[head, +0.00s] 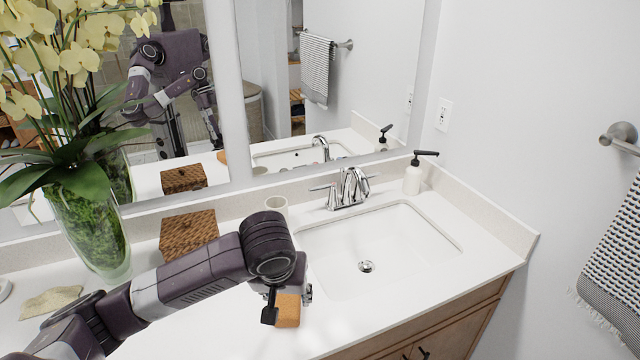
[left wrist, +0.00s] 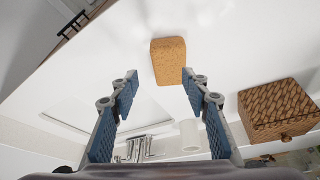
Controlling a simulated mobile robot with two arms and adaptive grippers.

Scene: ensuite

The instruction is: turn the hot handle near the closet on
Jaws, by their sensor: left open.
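The chrome faucet (head: 352,188) stands behind the sink, with one lever handle (head: 325,190) on its left and another (head: 364,178) on its right. No water shows under the spout. I cannot tell which lever is the hot one. The faucet also shows upside down in the left wrist view (left wrist: 138,148), low between the fingers. My left gripper (head: 288,302) is open and empty over the counter, left of the basin's front and well short of the faucet. Its fingers (left wrist: 160,88) show apart in the left wrist view. My right gripper is not directly in view.
An orange sponge block (head: 288,314) lies on the counter by my left fingertips. A cup (head: 276,206), a woven box (head: 188,236) and an orchid vase (head: 92,228) stand left of the faucet. A soap dispenser (head: 413,178) stands right of it. The basin (head: 385,245) is empty.

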